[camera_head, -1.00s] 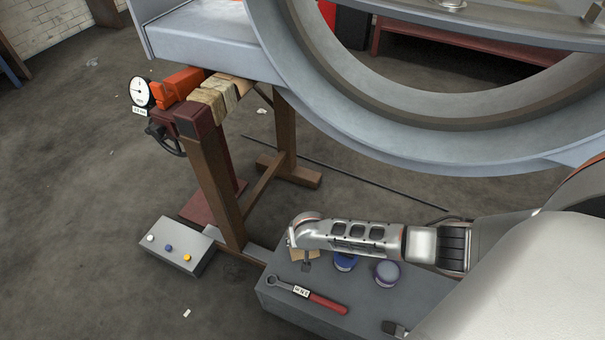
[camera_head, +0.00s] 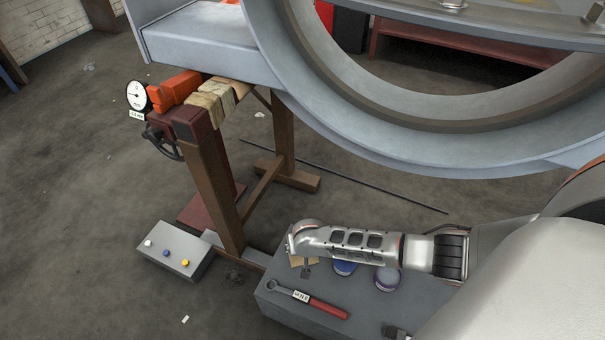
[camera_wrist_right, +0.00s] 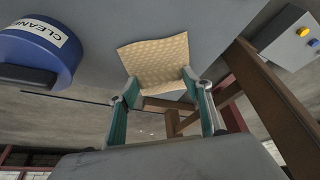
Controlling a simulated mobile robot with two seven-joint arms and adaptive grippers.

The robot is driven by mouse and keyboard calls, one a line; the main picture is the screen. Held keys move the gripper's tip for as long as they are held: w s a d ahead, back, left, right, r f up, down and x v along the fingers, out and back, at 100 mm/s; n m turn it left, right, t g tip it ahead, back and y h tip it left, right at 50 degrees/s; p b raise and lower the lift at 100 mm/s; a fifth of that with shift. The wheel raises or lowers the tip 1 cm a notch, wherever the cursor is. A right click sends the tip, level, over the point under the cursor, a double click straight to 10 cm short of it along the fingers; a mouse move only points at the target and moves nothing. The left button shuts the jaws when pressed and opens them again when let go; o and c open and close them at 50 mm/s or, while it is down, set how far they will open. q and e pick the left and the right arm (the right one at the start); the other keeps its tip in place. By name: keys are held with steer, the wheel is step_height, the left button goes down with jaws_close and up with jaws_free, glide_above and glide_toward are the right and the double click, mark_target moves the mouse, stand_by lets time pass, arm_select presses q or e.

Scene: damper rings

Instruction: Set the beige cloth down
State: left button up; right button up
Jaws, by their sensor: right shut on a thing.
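The beige cloth (camera_head: 299,261) is a small, flat, quilted square at the far left end of the grey bench top (camera_head: 275,300). It also shows in the right wrist view (camera_wrist_right: 156,60), with its near edge at the fingertips of my right gripper (camera_wrist_right: 160,84). In the head view my right gripper (camera_head: 306,268) is mostly hidden under its wrist, and it is shut on the cloth. I cannot tell whether the cloth touches the bench top. My left gripper is out of view.
A blue-lidded tub (camera_head: 344,268) and a purple-rimmed tub (camera_head: 387,279) stand right of the cloth. A red-handled wrench (camera_head: 318,303) lies in front. A button box (camera_head: 174,250) and a wooden stand (camera_head: 215,190) are to the left. The cleaner tub (camera_wrist_right: 40,52) is close by.

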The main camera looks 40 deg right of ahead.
steer(key=shift+f, duration=0.25)
stand_by(0.3)
steer(key=o, duration=1.1)
steer(key=shift+o, duration=0.2)
steer(key=v, duration=1.2)
steer(key=shift+w, duration=0.1)
jaws_close()
